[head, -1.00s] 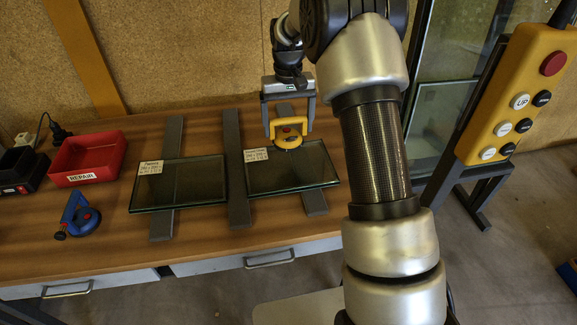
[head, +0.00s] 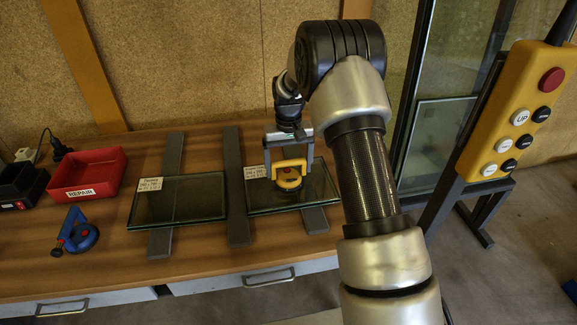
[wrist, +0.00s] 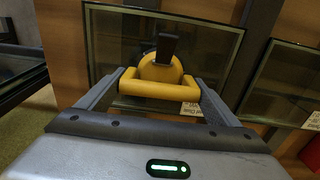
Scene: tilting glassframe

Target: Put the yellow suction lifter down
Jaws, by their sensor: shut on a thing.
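I cannot tell whether the suction cup touches the glass.
A left glass pane (head: 180,200) lies on grey bars (head: 237,180) on the wooden table (head: 110,240). A blue suction lifter (head: 77,235) and a red REPAIR bin (head: 88,175) stand at left. A yellow control box (head: 515,110) hangs at right.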

